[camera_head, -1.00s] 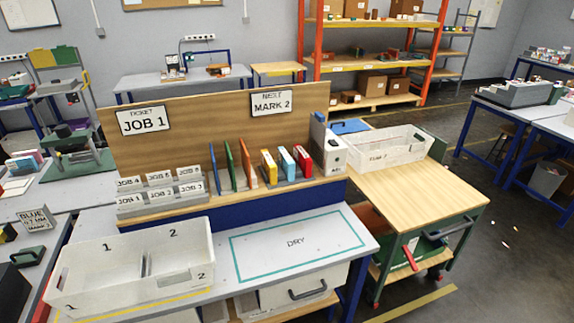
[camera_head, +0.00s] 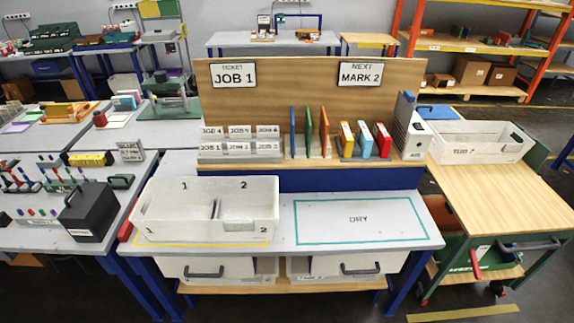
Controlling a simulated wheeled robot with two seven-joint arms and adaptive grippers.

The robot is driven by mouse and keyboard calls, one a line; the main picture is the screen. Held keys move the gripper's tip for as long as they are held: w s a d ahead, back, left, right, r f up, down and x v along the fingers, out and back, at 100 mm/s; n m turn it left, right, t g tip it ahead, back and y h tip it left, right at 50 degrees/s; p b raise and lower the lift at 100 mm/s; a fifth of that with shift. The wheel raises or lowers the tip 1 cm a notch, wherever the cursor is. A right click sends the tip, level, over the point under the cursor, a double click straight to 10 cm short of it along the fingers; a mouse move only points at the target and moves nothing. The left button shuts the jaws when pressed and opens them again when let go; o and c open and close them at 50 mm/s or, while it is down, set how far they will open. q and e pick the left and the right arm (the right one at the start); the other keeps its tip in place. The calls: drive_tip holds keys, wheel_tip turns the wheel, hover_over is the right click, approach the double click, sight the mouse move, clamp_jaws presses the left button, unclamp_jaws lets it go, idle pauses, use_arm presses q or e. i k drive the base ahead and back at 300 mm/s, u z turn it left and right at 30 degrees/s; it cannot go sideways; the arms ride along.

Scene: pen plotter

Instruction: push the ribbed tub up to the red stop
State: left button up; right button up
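A whitish tub (camera_head: 160,222) with compartments marked 1 and 2 sits on the front left of the grey workbench, along a yellow line. A second whitish tub (camera_head: 470,156) with a label stands on the wooden top of the cart at the right. Ribs are too fine to make out on either tub. A small red piece (camera_head: 127,217) shows at the bench's left edge, close to the left of the tub marked 1 and 2; I cannot tell whether it is a stop. Neither of my grippers is in view.
The bench has a bare rectangle (camera_head: 327,232) marked DRY, right of the compartment tub. Behind stand card holders (camera_head: 240,150), coloured boards and binders (camera_head: 366,140) before a wooden panel (camera_head: 298,100). A black box (camera_head: 88,214) sits on the left table. The cart top (camera_head: 510,185) is mostly clear.

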sight(242, 208)
drive_tip(key=z, duration=0.55)
drive_tip(key=i, duration=1.2)
drive_tip(key=u, duration=0.6)
